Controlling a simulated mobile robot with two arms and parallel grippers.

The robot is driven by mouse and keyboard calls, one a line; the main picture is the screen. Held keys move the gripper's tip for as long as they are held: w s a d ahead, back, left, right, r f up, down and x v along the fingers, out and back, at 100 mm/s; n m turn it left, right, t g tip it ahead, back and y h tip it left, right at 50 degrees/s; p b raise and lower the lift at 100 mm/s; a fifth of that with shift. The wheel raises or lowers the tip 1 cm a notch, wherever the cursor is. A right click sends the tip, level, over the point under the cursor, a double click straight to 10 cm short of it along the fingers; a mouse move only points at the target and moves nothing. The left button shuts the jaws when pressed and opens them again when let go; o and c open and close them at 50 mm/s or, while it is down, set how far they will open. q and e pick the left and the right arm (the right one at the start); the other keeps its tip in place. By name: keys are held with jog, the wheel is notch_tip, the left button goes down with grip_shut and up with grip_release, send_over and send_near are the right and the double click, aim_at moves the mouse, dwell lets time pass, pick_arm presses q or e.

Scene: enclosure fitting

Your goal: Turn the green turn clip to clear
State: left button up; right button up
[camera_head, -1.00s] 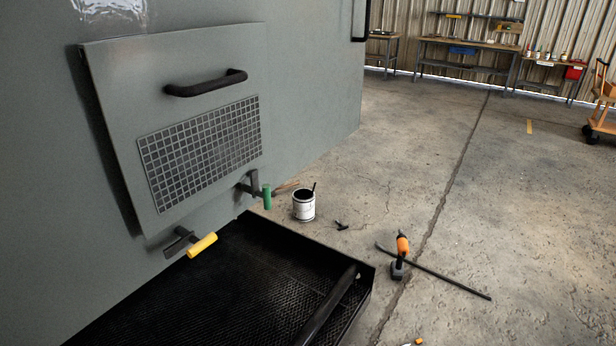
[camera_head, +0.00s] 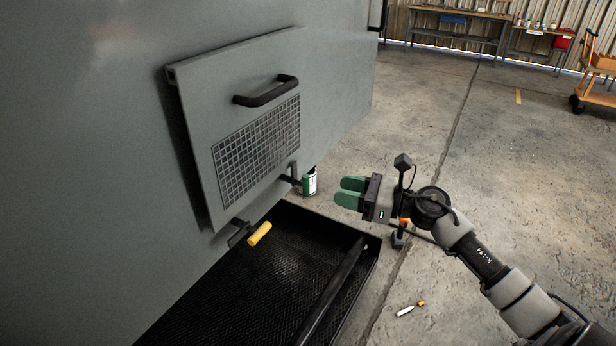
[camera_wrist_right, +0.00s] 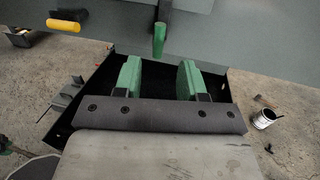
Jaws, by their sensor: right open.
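The green turn clip (camera_head: 308,185) is at the lower right corner of the grey panel (camera_head: 200,125), its handle hanging roughly upright. In the right wrist view the clip's green handle (camera_wrist_right: 159,40) stands ahead of the gap between my fingers. My right gripper (camera_head: 348,192) has green fingers and is open and empty, to the right of the clip and apart from it. In the wrist view the open fingers (camera_wrist_right: 159,78) have clear space between them. My left gripper is not in view.
A yellow-handled clip (camera_head: 260,234) is at the panel's lower left. A black handle (camera_head: 266,97) juts from the panel. A black mesh tray (camera_head: 250,290) lies below. A white can (camera_wrist_right: 263,118) stands on the floor, partly behind the green clip in the head view.

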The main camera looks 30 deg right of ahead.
aim_at(306, 185)
jog(key=p+x, duration=0.3)
jog(key=x, duration=0.6)
jog(key=shift+a, duration=0.1)
grip_shut()
